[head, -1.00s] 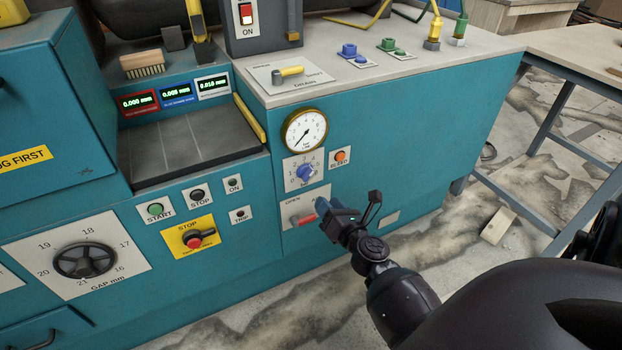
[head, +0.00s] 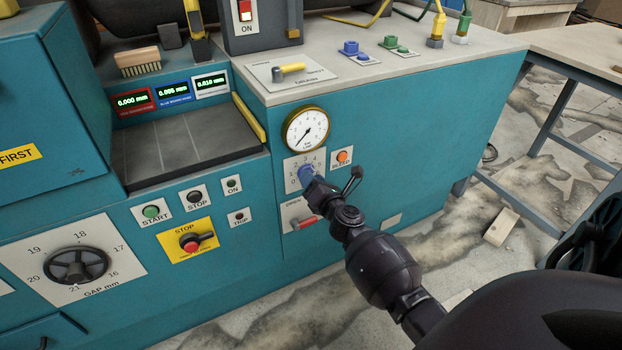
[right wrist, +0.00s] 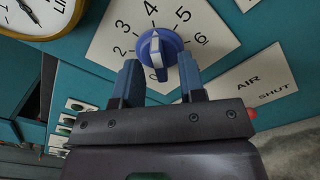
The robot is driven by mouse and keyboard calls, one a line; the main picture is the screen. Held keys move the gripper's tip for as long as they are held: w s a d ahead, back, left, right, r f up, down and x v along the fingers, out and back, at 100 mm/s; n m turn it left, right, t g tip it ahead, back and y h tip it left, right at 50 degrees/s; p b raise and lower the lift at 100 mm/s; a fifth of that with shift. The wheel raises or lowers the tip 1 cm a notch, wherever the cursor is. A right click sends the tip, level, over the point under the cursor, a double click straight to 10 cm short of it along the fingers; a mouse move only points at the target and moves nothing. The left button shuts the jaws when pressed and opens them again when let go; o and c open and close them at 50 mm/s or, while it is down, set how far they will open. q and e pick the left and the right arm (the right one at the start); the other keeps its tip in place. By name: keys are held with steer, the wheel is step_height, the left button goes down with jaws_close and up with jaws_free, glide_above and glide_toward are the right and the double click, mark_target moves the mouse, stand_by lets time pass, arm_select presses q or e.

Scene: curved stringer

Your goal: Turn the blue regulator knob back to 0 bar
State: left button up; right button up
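The blue regulator knob (head: 306,173) sits on a white scale plate on the teal machine front, below the round gauge (head: 306,130). In the right wrist view the knob (right wrist: 161,46) carries a white pointer mark, and numbers run around it up to 6. My left gripper is out of view.
The red-handled air lever (head: 303,223) is just below the gripper. An orange sleep button (head: 342,156) is right of the knob. The yellow stop plate (head: 187,240) is lower left.

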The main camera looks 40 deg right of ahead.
steer(key=shift+w+d, duration=0.1)
steer(key=shift+w, duration=0.1)
jaws_close()
stand_by(0.4)
